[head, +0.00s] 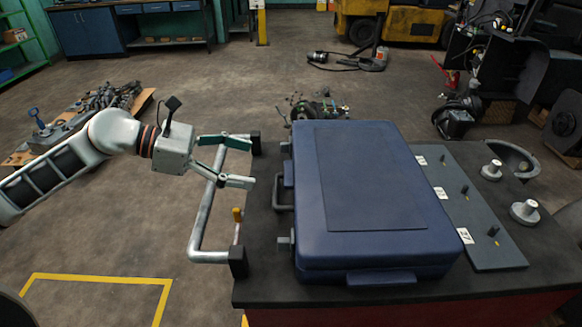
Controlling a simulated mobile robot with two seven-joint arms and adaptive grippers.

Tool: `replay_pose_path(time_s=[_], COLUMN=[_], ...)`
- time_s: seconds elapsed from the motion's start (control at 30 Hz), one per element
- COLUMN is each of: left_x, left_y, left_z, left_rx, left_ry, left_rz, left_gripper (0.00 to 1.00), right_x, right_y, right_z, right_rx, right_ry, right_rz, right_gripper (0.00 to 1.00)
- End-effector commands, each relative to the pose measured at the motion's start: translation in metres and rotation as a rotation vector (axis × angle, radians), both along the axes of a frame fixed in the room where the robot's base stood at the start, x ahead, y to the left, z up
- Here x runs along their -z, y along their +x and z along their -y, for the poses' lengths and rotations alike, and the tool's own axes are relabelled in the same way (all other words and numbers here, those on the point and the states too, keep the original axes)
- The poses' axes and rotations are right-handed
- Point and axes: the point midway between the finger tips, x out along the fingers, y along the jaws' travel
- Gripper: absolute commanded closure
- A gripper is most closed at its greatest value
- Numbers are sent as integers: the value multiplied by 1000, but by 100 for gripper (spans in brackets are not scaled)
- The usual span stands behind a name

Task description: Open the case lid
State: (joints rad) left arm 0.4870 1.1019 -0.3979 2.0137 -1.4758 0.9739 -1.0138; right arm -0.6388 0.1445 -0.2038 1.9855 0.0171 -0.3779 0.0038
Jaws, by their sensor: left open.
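The dark blue case (375,185) lies flat on the black top of a red-sided cart, and its lid is closed. A dark carry handle (279,193) sticks out of its left side, with a small grey latch-like piece on each side of it. My left gripper (252,161) is open and empty to the left of the case, by the cart's left edge and over its grey tube handle. Its fingers point right toward the case and are apart from it. My right gripper is not in view.
The cart's grey tube handle (203,215) juts out on the left, below my left gripper. A grey board (470,215) with pegs and number labels lies right of the case, with metal knobs (524,211) beyond. Machine parts lie on the floor; the floor at left front is clear.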

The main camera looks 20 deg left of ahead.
Motion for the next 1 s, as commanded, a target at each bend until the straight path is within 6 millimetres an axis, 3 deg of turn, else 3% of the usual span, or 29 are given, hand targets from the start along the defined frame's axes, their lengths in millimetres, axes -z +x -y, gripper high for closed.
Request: replay_pose_path(time_s=[0.6, 0.97, 1.0], left_x=[26, 30, 30], left_y=[27, 30, 30], left_z=[61, 65, 65], left_rx=[2, 1, 1], left_ry=[-1, 1, 1], left_rz=[0, -1, -1], left_gripper=[20, 20, 28], right_x=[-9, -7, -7], right_y=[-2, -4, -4], right_z=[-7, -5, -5], right_rx=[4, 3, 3], right_ry=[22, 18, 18], right_rz=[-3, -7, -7], right_gripper=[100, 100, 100])
